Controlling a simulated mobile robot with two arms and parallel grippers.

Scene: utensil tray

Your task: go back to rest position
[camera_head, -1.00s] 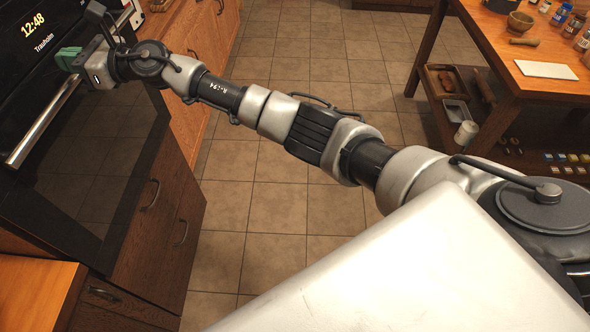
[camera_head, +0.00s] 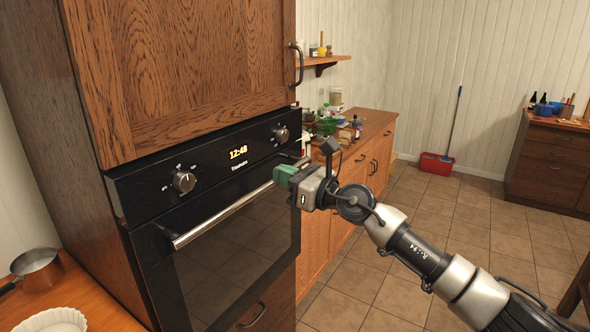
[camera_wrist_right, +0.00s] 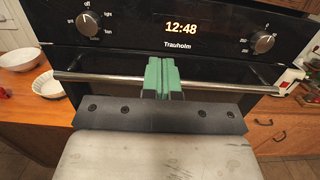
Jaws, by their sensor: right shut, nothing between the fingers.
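My right gripper (camera_head: 284,174) has green fingers and reaches in from the lower right in the head view. Its fingers are shut with nothing between them. In the right wrist view the green fingers (camera_wrist_right: 162,72) are pressed together and overlap the metal oven handle (camera_wrist_right: 110,78). I cannot tell whether they touch it. The black oven (camera_head: 215,235) is closed, with its handle (camera_head: 222,215) running across the top of the door and a clock at 12:48. My left gripper is not in view.
A wooden counter (camera_head: 85,300) with a saucepan (camera_head: 36,268) and a white fluted dish (camera_head: 52,321) is at lower left. A cluttered counter (camera_head: 372,128) stands beyond the oven.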

